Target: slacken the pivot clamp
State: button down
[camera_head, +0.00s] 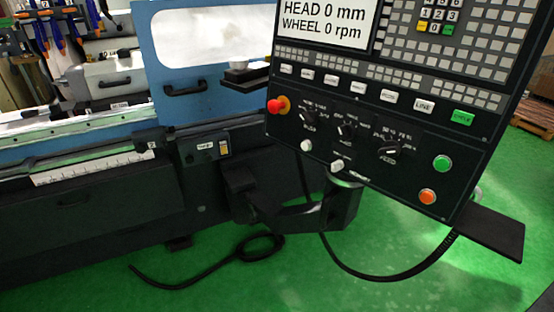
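I cannot pick out the pivot clamp with certainty in the head view. The long machine table (75,146) of the grinder runs along the left. A pale scale strip (95,168) is on its front, with a small dark block (152,146) at the strip's right end. A grey pivot joint (345,176) and dark support arm (300,212) show below the control panel, which partly hides them. My gripper is not in view.
The tilted control panel (440,110) fills the upper right, with knobs, buttons and a red stop button (279,105). A blue door (172,62) with a handle stands behind. A black cable (200,279) lies on the green floor (300,285), which is mostly clear in front.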

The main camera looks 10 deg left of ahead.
aim_at(247, 196)
jog(key=i+j+u, duration=0.1)
jog(key=i+j, duration=0.4)
jog(key=i+j+u, duration=0.1)
jog(key=i+j, duration=0.4)
jog(key=i+j+u, duration=0.1)
jog(key=i+j, duration=0.4)
jog(key=i+j+u, duration=0.15)
jog(key=i+j, duration=0.25)
jog(key=i+j+u, duration=0.1)
jog(key=i+j, duration=0.25)
jog(key=i, duration=0.3)
